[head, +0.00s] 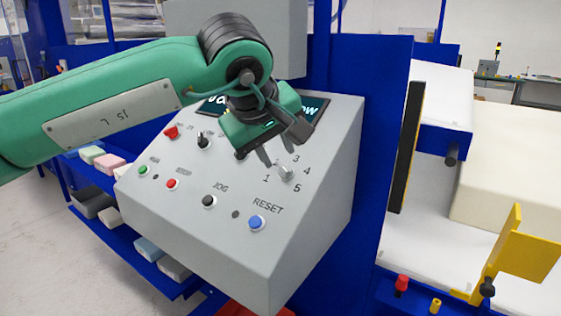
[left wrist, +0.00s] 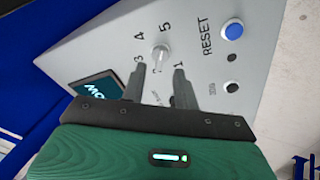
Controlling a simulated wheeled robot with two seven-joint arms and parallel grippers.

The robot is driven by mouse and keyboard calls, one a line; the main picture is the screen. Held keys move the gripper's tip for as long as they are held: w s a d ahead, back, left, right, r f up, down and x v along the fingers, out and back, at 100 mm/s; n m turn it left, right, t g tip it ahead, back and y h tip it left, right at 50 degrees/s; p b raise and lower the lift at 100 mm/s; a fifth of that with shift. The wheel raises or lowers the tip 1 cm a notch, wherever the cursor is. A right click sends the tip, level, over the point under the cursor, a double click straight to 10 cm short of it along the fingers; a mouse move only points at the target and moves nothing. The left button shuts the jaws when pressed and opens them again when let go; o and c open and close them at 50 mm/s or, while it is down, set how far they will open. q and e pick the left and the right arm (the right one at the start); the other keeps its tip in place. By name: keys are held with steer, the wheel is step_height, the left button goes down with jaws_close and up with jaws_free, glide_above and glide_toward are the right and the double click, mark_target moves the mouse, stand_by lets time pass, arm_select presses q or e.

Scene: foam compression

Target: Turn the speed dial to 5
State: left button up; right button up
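The speed dial (head: 287,173) is a small pale grey knob on the sloped front of a grey control box (head: 315,220). The numbers 1, 3, 4 and 5 are printed around it. In the left wrist view the dial (left wrist: 160,54) is just beyond the fingertips, roughly in line with the gap between them. I cannot tell which number it points to. My left gripper (head: 276,158) is over the panel, close above the dial. In the left wrist view its two fingers (left wrist: 159,72) are apart with nothing between them. My right gripper is not in view.
Near the dial are the blue RESET button (head: 257,222), the black JOG button (head: 209,201), the red STOP button (head: 172,183) and a green button (head: 143,170). A black switch (head: 203,142) sits higher up. My left arm partly covers the screen (head: 218,106). A blue post (head: 376,120) stands right.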

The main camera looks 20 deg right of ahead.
arm_select(q)
steer(key=v, duration=0.9)
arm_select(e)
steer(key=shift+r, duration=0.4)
